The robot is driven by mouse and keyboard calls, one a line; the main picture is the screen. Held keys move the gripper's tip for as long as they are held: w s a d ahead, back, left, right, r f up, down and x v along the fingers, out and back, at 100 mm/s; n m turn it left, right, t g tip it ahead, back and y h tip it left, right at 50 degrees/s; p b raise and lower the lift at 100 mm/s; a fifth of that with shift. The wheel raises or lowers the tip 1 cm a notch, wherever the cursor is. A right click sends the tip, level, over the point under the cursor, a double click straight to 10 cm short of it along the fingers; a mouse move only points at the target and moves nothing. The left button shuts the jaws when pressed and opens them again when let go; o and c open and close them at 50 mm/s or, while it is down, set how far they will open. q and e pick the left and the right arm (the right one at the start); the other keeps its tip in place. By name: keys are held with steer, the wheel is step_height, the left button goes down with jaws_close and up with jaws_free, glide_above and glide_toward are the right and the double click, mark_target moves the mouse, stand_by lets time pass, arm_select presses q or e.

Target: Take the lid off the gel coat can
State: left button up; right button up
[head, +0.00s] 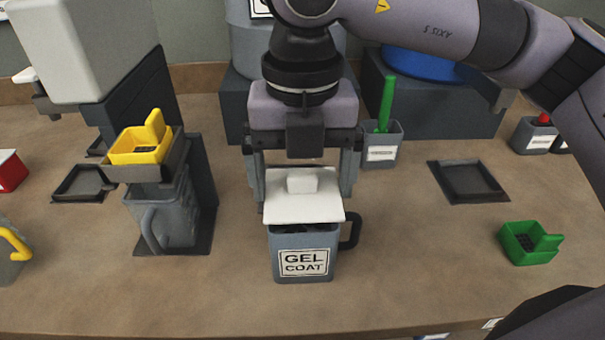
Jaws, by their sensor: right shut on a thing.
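The gel coat can (303,264) is a grey-blue square can with a dark handle on its right and a white label reading GEL COAT. It stands upright near the front middle of the table. The white square lid (303,208), with a raised block on top, is over the can's mouth. A dark strip of the opening shows between the lid's front edge and the can's rim. My right gripper (304,184) comes from above and is shut on the lid, one finger at each side. My left gripper is not in view.
A dispenser stand on the left holds a grey jug (172,215) under a yellow scoop (141,149). A green scoop (530,242) and an empty dark tray (468,181) lie on the right. A grey cup (381,148) stands behind.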

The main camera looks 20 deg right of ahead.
mark_target(303, 175)
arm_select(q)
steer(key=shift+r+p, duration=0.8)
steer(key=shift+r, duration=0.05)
arm_select(e)
steer(key=shift+r, duration=1.45)
steer(key=shift+r, duration=0.1)
